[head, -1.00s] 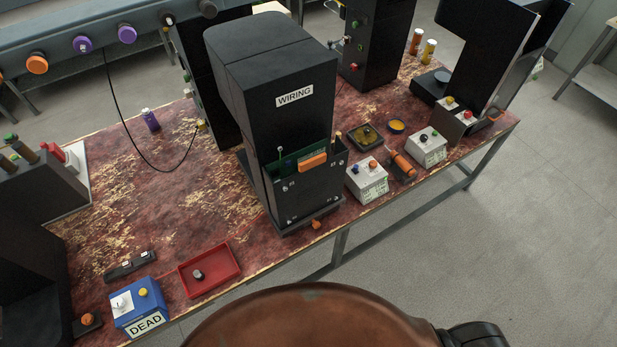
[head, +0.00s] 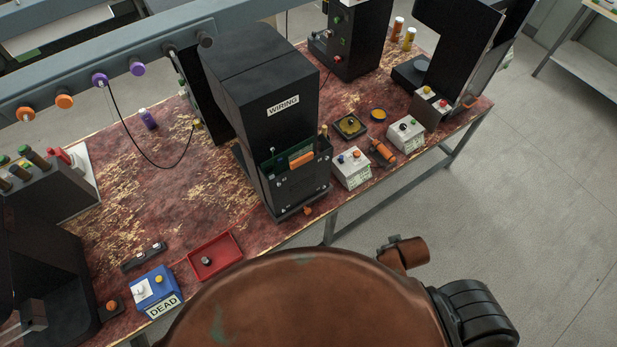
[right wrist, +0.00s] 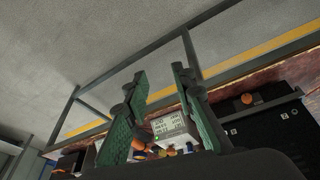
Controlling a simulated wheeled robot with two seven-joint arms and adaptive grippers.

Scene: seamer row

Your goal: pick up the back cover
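A black machine labelled WIRING (head: 262,90) stands on the bench. Its low front holds a black panel with bright screws (head: 296,186), with an orange part (head: 301,160) and a green board (head: 284,161) above it. I cannot tell for sure which part is the back cover. In the right wrist view, a black screwed surface (right wrist: 265,125) and an orange knob (right wrist: 247,99) show at the right. My right gripper (right wrist: 160,72) has two green fingers standing apart, with nothing held between their tips. It is hidden in the head view. My left gripper is not in view.
On the bench stand a red tray (head: 226,247), a blue DEAD box (head: 164,285), two white button boxes (head: 352,170) (head: 406,135) and an orange tool (head: 382,152). A rail with knobs (head: 160,48) runs above. Floor right of the bench (head: 480,220) is clear.

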